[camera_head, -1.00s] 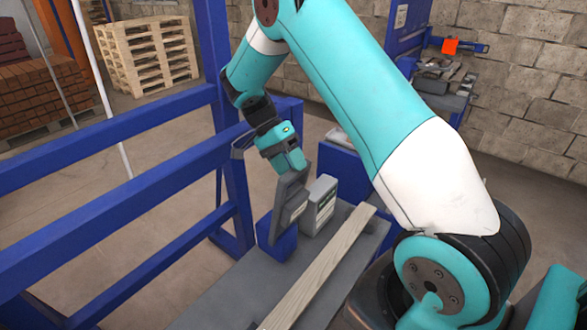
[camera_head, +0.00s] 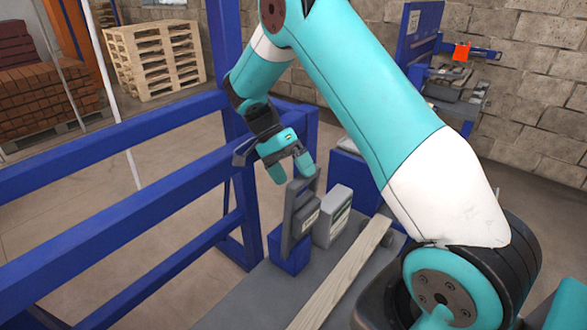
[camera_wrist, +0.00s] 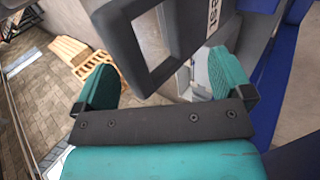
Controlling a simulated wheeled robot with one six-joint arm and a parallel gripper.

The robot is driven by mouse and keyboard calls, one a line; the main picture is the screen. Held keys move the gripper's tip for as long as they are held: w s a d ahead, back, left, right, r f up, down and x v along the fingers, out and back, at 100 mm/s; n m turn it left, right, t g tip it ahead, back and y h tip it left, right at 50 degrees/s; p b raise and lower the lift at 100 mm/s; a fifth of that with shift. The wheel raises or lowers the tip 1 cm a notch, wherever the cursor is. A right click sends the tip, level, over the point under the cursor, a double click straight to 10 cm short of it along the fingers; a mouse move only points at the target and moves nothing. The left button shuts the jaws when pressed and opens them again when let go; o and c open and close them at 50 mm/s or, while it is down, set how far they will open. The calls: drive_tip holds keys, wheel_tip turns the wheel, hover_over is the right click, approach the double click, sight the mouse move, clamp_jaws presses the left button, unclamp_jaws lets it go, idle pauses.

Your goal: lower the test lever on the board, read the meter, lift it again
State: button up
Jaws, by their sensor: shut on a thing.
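My gripper (camera_head: 291,172) is at the top of a dark grey handled device (camera_head: 291,232) with a pale label. The device stands nearly upright in a blue block (camera_head: 289,254). In the wrist view its handle (camera_wrist: 135,48), with a rectangular opening, reaches between my fingers (camera_wrist: 163,85), which stand wide apart; the contact is hard to make out. An orange-red piece (camera_head: 461,52) sits on a blue arm of the blue board (camera_head: 420,38) at the back right. I cannot tell whether it is the test lever. No meter reading is legible.
A light grey labelled box (camera_head: 331,216) stands right beside the handled device. A wooden plank (camera_head: 345,272) lies along the grey bench (camera_head: 250,300). Blue rails (camera_head: 120,215) run along the left. Pallets (camera_head: 155,60) and bricks (camera_head: 45,95) are behind.

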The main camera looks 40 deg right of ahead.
drive_tip(key=shift+f, duration=0.2)
drive_tip(key=shift+c, duration=0.3)
drive_tip(key=shift+r, duration=0.2)
drive_tip(key=shift+c, duration=0.5)
wheel_tip(320, 180, up, 20)
drive_tip(key=p, duration=1.2)
drive_tip(key=shift+r, duration=0.1)
drive_tip(key=c, duration=0.3)
